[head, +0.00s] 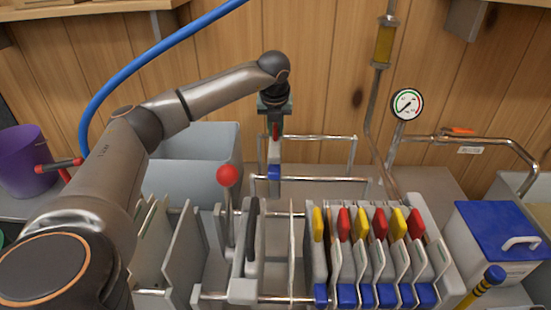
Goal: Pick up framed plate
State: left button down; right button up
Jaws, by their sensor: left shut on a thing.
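My left arm comes in from the left and reaches over the rack to the back. My left gripper (275,112) points down and is shut on a framed plate (274,152). This plate is grey and seen nearly edge-on, with a red tab at its top and a blue foot at its bottom. It hangs upright in front of the metal rails at the back; whether it touches them I cannot tell. Several similar framed plates (376,262) with yellow or red tabs and blue feet stand in a row at the front right. My right gripper is not in view.
A red-knobbed lever (227,177) rises from the rack left of the plate row. A grey open bin (190,165) and a purple bucket (25,160) stand at left. A blue-lidded box (500,232) stands at right. A pressure gauge (407,104) and pipes rise at back right.

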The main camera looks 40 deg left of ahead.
pick_arm(q)
jog(key=shift+r, duration=0.15)
dwell(0.5)
notch_tip(320, 180, up, 18)
jog(key=p, duration=0.1)
dwell(0.6)
jog(key=shift+r+p, duration=0.4)
jog(key=shift+p, duration=0.35)
dwell(1.0)
